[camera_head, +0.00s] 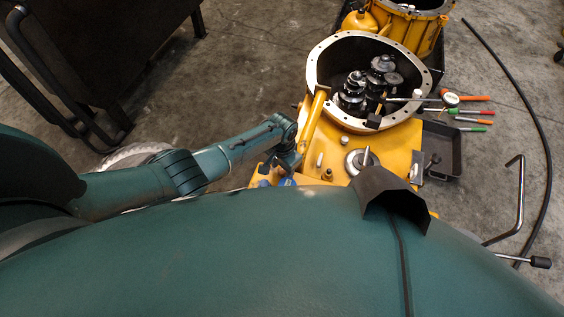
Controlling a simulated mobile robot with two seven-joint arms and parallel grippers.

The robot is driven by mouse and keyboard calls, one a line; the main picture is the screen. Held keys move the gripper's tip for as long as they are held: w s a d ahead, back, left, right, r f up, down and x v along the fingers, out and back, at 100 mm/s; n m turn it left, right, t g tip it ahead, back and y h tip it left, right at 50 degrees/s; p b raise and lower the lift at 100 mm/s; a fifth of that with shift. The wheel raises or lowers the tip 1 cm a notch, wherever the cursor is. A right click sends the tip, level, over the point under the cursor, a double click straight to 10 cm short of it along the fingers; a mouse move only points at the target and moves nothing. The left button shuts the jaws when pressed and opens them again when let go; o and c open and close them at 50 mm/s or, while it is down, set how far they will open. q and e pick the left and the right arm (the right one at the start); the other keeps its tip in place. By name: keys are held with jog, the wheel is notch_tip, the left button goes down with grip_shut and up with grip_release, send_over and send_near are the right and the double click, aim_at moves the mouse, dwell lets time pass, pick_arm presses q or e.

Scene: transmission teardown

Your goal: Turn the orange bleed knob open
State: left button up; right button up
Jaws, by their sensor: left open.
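I cannot make out an orange bleed knob for certain; it may be hidden or too small. The yellow machine base (398,150) carries a yellow cylinder (312,125) lying aslant, a small brass fitting (327,174) and a round metal piece with an upright stem (361,160). My left gripper (287,169) is open and points down at the near left end of the base, left of the brass fitting. A small blue part (287,182) shows just below its fingers. I cannot tell whether the fingers touch anything. My right gripper is not in view.
An open transmission housing (425,77) with dark gears (353,92) stands behind. A black tray (445,150) and several coloured-handled tools (471,112) lie to the right. A black hose (520,95) and a bent metal bar (519,200) are farther right. A dark cart (100,45) stands far left.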

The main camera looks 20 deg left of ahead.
pick_arm(q)
notch_tip(320, 180, up, 6)
jog(key=p, duration=0.3)
jog(key=shift+r, duration=0.25)
notch_tip(320, 180, up, 7)
jog(key=p, duration=0.1)
jog(key=shift+f+p, duration=0.2)
jog(key=shift+p, duration=0.15)
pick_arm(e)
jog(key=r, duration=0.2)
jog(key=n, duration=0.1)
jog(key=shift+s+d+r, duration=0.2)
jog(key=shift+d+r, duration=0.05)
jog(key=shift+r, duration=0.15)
pick_arm(q)
jog(key=shift+s, duration=0.1)
